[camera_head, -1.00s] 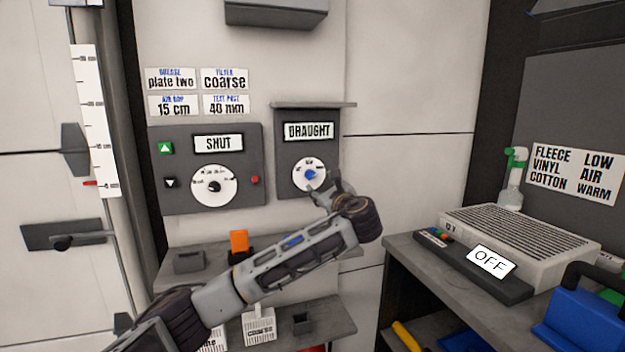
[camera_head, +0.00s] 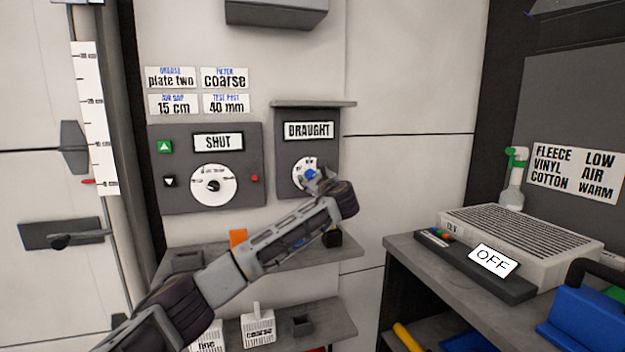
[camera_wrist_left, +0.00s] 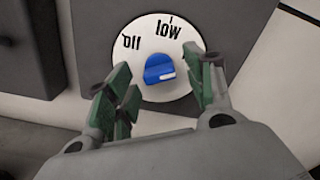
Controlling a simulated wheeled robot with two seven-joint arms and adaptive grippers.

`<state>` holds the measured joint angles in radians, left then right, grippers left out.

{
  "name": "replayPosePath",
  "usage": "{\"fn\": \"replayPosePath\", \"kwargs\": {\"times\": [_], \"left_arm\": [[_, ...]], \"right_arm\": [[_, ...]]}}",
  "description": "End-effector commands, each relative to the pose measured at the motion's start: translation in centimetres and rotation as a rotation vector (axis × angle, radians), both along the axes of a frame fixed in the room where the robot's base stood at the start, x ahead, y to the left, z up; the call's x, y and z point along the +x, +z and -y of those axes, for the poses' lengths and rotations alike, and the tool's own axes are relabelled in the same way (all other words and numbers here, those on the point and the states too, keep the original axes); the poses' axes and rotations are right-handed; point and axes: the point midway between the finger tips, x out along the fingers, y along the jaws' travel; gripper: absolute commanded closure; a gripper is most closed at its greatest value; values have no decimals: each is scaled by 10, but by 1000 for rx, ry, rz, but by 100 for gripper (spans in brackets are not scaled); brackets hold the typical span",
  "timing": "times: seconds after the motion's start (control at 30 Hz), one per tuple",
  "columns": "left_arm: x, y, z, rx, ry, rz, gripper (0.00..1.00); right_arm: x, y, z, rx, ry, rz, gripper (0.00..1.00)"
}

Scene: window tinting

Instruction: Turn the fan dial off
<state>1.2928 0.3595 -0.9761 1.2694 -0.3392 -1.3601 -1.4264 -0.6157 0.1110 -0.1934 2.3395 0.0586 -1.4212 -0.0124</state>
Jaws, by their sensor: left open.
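The fan dial is a white disc (camera_wrist_left: 190,35) with a blue knob (camera_wrist_left: 160,68) in the left wrist view. "Off" is printed at its upper left and "low" at the top. The knob's white mark faces right, away from "off". In the head view the dial (camera_head: 300,168) sits on the grey panel below the "DRAUGHT" display (camera_head: 309,131), its lower part covered by my gripper. My left gripper (camera_head: 320,182) is open at the dial. In the wrist view its green-padded fingers (camera_wrist_left: 162,88) stand on either side of the knob, apart from it. My right gripper is not in view.
A second dial (camera_head: 214,185) under a "SHUT" display is on the panel to the left. A narrow ledge (camera_head: 315,104) juts out above the fan dial. A grey shelf (camera_head: 345,247) runs below. A bench with a vented box (camera_head: 540,235) and "OFF" display stands at right.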

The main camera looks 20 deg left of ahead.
Motion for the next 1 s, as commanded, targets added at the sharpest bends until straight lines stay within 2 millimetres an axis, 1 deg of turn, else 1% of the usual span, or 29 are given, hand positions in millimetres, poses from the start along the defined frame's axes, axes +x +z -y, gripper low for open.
{"fn": "replayPosePath", "kwargs": {"times": [0.2,0.53,0.57,0.9,1.0], "left_arm": [[7,0,-5,0,0,-1,46],[8,0,-6,0,0,-1,46],[8,0,-6,0,0,-1,49],[8,0,-6,0,0,-1,92],[8,0,-6,-2,0,-1,92]], "right_arm": [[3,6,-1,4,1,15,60],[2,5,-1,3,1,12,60],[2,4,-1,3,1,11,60],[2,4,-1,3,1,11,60],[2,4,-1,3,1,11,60]]}}
